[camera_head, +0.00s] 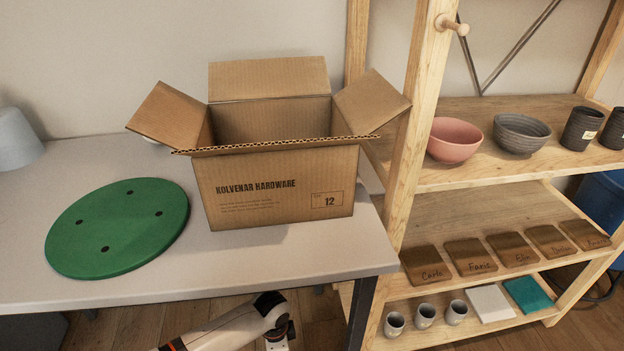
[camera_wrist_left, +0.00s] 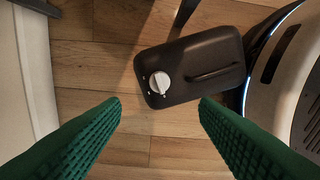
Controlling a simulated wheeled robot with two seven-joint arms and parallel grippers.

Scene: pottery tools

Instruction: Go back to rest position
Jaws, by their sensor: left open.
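My left gripper (camera_wrist_left: 160,102) is open in the left wrist view, with its two green ribbed fingers wide apart and nothing between them. It points down above the wooden floor. In the head view, a pale arm link of mine with a black joint shows at the bottom edge, below the front of the table. The gripper's fingers are out of that view. My right gripper is in neither view.
An open cardboard box (camera_head: 275,205) and a green disc (camera_head: 118,226) lie on the table (camera_head: 300,262). A wooden shelf (camera_head: 405,150) with bowls and cups stands at the right. A black pedal-like unit (camera_wrist_left: 200,70) with a white knob is below my left gripper.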

